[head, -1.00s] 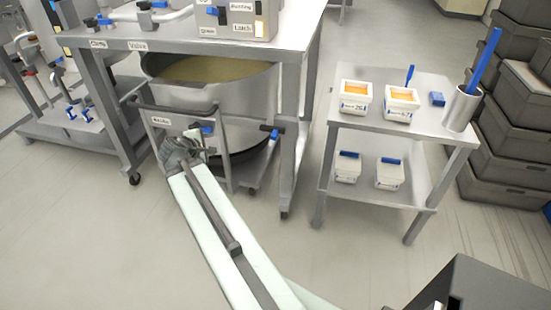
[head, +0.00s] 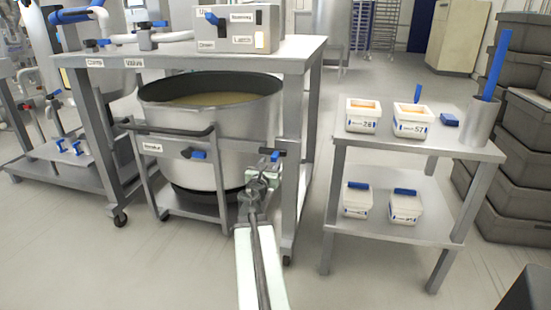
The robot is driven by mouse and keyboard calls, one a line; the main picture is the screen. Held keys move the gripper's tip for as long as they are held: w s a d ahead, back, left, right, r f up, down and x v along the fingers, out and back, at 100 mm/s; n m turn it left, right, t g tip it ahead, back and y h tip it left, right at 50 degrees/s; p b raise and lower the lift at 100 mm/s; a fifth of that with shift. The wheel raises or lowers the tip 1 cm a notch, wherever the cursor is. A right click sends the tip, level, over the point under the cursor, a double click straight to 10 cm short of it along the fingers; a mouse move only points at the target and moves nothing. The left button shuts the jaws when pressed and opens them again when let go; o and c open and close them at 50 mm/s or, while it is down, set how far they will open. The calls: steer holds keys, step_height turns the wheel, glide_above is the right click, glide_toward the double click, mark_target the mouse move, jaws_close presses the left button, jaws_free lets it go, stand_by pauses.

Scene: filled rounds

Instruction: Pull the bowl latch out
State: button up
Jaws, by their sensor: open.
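The large steel bowl (head: 215,122) stands on a wheeled frame under the steel table, with tan contents inside. A black pin-like handle with a blue part (head: 277,154) sits at the right post and looks like the bowl latch. A second blue handle (head: 198,154) is on the frame's front bar. My gripper (head: 264,166) is open, just below and left of the right-hand handle. It partly overlaps that handle in the picture, and I cannot tell whether they touch. Finger details are small and unclear.
The steel table (head: 190,55) carries a control box (head: 238,28) with labels and switches. A steel side table (head: 420,140) at the right holds white tubs and a cylinder with a blue stick. Dark crates (head: 510,150) are stacked at the far right. Floor between is clear.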

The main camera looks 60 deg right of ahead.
mark_target(272, 158)
steer(key=x, duration=0.6)
steer(key=shift+c, duration=0.3)
jaws_close()
steer(key=shift+w+a, duration=0.1)
steer(key=shift+w, duration=0.05)
stand_by(0.8)
